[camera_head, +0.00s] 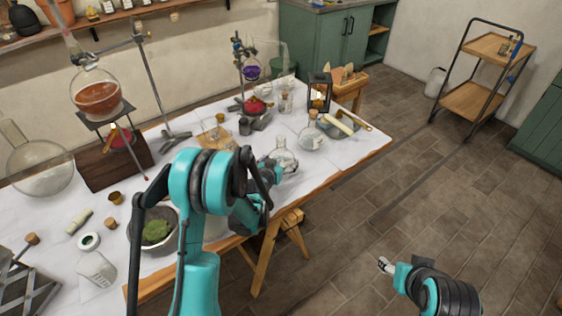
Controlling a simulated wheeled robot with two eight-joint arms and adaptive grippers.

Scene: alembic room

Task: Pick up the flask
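A small clear glass flask (286,157) stands on the white-covered table near its front edge. My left arm reaches over the table, and my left gripper (273,168) is right at the flask's near left side. The fingers are small and partly hidden by the arm, so I cannot tell whether they are closed on the glass. A second clear round flask with a cork (311,138) stands just to the right and behind. My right gripper (385,265) is over the floor at the lower right, away from the table, with nothing visible in it.
A lantern (319,92), a mortar with a pestle (340,122) and a red flask on a stand (254,106) stand nearby. A bowl with green stuff (156,231) is at the front left. A large empty flask (40,167) is far left.

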